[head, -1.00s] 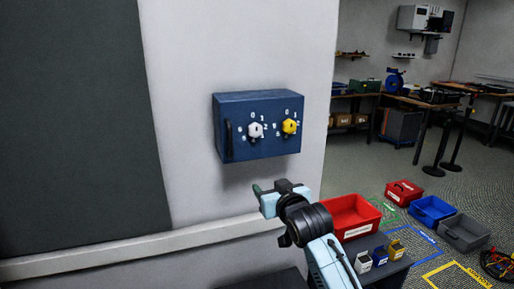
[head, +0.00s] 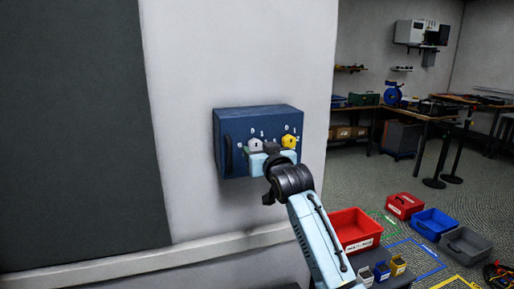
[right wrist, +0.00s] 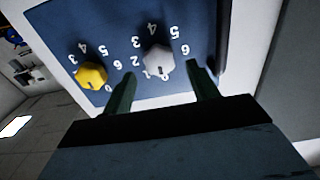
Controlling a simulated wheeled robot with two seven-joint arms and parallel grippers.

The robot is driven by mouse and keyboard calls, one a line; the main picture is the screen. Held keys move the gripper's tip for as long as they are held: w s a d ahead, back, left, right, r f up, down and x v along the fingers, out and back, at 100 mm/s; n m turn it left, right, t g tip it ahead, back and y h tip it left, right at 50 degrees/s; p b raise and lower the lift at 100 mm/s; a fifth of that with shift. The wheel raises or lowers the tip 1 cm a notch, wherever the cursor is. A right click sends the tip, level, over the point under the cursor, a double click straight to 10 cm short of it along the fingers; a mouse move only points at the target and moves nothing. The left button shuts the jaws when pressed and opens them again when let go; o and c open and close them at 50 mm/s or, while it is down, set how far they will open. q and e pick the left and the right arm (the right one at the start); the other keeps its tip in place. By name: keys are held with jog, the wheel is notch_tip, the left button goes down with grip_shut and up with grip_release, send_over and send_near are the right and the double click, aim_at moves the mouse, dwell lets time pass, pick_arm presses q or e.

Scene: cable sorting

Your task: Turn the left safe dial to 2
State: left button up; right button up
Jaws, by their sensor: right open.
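The blue safe (head: 232,162) is mounted on the wall. Its left dial (head: 255,145) is white and its right dial (head: 289,142) is yellow, with white numbers around each. My right gripper (head: 268,158) is at the safe's front, just below the white dial, and hides some of its numbers. In the right wrist view the picture is upside down. The white dial (right wrist: 158,60) lies between the tips of my open fingers (right wrist: 160,82), with a gap on each side. Its dark mark is near the 0. The yellow dial (right wrist: 91,76) is outside the fingers. My left gripper is not in view.
A dark handle (head: 228,148) is on the safe's left front. A wall rail (head: 150,250) runs below. A red bin (head: 345,226) and small boxes stand at the lower right. Blue and grey bins are on the floor beyond.

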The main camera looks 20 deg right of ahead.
aim_at(256, 146)
jog(key=shift+w+a, duration=0.1)
jog(key=shift+w, duration=1.45)
jog(key=c, duration=1)
